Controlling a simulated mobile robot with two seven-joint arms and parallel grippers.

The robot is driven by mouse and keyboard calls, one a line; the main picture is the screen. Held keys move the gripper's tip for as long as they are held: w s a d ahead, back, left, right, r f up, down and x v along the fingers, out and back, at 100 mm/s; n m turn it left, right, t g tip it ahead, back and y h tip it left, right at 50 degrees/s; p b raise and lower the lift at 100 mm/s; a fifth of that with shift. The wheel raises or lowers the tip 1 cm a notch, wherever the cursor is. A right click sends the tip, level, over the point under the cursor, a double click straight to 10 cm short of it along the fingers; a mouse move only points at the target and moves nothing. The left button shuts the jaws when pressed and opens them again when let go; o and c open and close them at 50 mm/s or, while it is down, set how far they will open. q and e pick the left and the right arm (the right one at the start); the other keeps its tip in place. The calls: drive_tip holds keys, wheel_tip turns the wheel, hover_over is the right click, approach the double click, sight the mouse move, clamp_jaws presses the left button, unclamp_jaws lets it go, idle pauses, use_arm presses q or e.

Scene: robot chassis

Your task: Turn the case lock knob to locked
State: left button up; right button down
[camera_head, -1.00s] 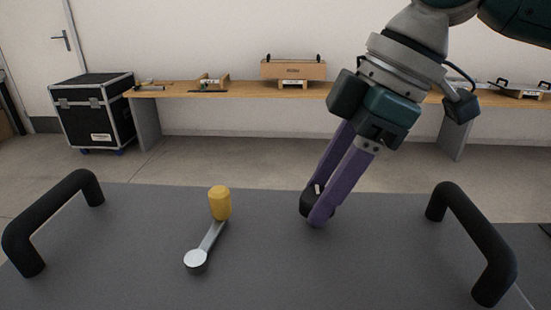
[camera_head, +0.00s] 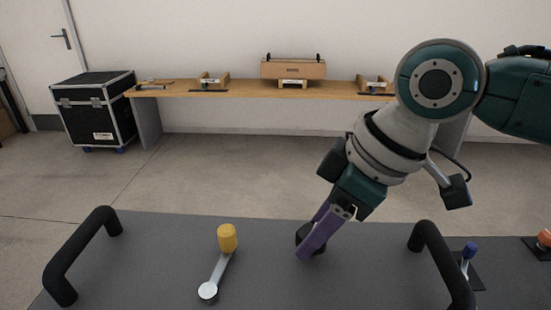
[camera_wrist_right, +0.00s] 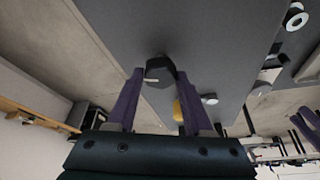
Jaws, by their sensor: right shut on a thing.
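The case lock knob is a black knob (camera_head: 302,237) on the grey case top (camera_head: 160,245), with a small pale mark that shows in the right wrist view (camera_wrist_right: 161,71). My right gripper (camera_head: 313,242) reaches down to it with purple fingers, tilted. In the right wrist view its fingers (camera_wrist_right: 160,76) stand on either side of the knob and are shut on it. The fingers hide part of the knob in the head view.
A crank with a yellow handle (camera_head: 227,238) stands left of the knob. Black handles rise at the left (camera_head: 80,255) and right (camera_head: 443,265) of the case top. A blue-tipped lever (camera_head: 469,253) is at the right. A wooden bench (camera_head: 250,90) stands behind.

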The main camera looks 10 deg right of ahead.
drive_tip(key=m+p, duration=0.2)
drive_tip(key=m+t+h+p, duration=0.1)
drive_tip(key=m+p, duration=0.1)
drive_tip(key=p, duration=0.1)
drive_tip(key=m+p, duration=0.2)
drive_tip(key=p, duration=0.1)
drive_tip(key=shift+s+a+r+h, duration=0.2)
drive_tip(key=shift+a+r+h, duration=0.1)
drive_tip(key=shift+h, duration=0.1)
drive_tip(key=m+p, duration=0.1)
drive_tip(key=m, duration=0.1)
drive_tip(key=m+h+p, duration=0.1)
drive_tip(key=shift+f+m+t, duration=0.2)
drive_tip(key=shift+m+t, duration=0.1)
drive_tip(key=shift+m, duration=0.1)
drive_tip(key=shift+f+m+h+p, duration=0.1)
drive_tip(key=shift+m+h+p, duration=0.25)
drive_tip(key=shift+m+h, duration=0.9)
drive_tip(key=shift+m+y, duration=0.35)
drive_tip(key=shift+m, duration=0.3)
drive_tip(key=shift+c, duration=1.5)
unclamp_jaws()
drive_tip(key=shift+w, duration=0.1)
